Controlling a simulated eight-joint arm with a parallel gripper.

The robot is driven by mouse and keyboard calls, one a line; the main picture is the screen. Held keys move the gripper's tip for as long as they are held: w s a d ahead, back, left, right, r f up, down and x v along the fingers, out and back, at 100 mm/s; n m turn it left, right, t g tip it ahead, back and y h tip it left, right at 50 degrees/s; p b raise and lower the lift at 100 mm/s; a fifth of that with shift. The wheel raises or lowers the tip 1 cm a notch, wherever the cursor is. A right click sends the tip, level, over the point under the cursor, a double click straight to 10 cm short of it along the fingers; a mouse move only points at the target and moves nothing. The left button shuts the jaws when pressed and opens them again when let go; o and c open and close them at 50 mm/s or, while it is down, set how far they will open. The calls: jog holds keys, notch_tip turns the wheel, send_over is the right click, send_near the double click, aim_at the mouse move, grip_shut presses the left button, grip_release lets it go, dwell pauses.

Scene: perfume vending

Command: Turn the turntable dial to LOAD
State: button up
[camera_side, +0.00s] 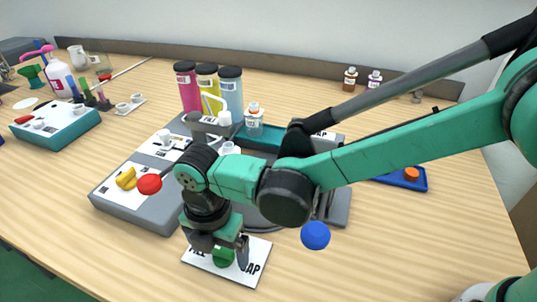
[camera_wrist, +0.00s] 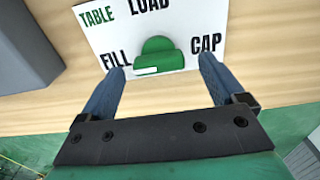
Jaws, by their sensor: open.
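The green turntable dial (camera_wrist: 160,46) sits on a white label card (camera_wrist: 205,18), with LOAD at the top, FILL at left and CAP at right. A raised green bar crosses the dial, and a short white mark shows on its left part, on the FILL side. My gripper (camera_wrist: 161,64) is open, its two blue-grey fingers left and right of the dial with gaps to it. Whether they reach down to its height I cannot tell. In the side view my gripper (camera_side: 225,252) is over the card (camera_side: 257,262), partly hiding the dial (camera_side: 223,258) and the lettering.
A grey machine base (camera_side: 135,215) with a red knob (camera_side: 149,184) and a yellow knob (camera_side: 126,178) stands behind and left of the card. Pink, yellow and blue cylinders (camera_side: 231,92) stand farther back. The table's front edge is close.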

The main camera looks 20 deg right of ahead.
jog(key=c, duration=1.3)
jog(key=shift+m, duration=0.5)
jog(key=m, duration=0.3)
jog(key=shift+w+m, duration=0.1)
jog(key=shift+m, duration=0.3)
jog(key=m, duration=0.4)
jog(key=shift+w+m, duration=0.1)
jog(key=shift+m, duration=0.2)
jog(key=m, duration=0.4)
jog(key=shift+w, duration=0.1)
jog(key=shift+w+m, duration=0.1)
jog(key=shift+m, duration=2)
